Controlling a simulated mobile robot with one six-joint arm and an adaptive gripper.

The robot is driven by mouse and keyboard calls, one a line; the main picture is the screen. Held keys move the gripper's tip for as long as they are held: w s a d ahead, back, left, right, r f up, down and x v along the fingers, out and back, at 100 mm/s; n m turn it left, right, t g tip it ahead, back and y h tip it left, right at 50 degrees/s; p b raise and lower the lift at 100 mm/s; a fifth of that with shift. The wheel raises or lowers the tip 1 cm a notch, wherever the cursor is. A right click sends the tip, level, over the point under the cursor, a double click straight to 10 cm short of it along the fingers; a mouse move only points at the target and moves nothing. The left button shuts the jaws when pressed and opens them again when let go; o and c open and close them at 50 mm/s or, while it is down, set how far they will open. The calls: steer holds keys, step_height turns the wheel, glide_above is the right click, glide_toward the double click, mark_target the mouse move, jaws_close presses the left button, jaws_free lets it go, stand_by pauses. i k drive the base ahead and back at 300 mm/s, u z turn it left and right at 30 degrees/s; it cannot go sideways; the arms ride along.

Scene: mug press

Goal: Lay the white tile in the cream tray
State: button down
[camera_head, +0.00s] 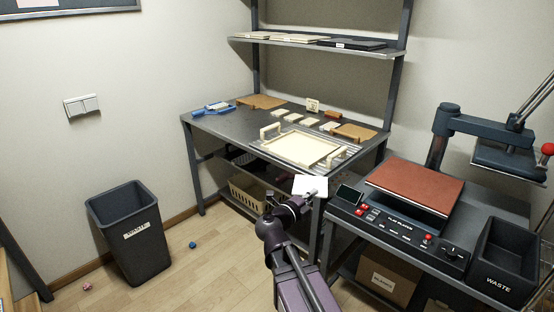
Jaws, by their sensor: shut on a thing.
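My gripper (308,195) is shut on the white tile (310,184). The tile appears as a flat white square at the fingertips, in front of the dark table's near edge in the picture. The cream tray (275,151) lies on the table (225,130), farther back and slightly left of the tile. It has a raised rim and upright handles at its left and right ends. Its inside looks bare. The tile is apart from the tray. The fingers are small, and the exact grip on the tile is hard to see.
Several small pale blocks (309,122) and brown boards (354,132) lie behind the tray. A blue tool (212,108) lies at the table's left. A shelf (300,42) hangs above. The press (413,187) stands right, beside a dark waste box (502,255). A bin (127,235) stands left.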

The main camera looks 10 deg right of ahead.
mark_target(294, 151)
steer(key=z, duration=0.1)
steer(key=i, duration=1.1)
steer(key=u, duration=0.15)
steer(key=k, duration=0.6)
steer(key=z, duration=0.15)
steer(key=i, duration=0.25)
steer(key=u, duration=0.05)
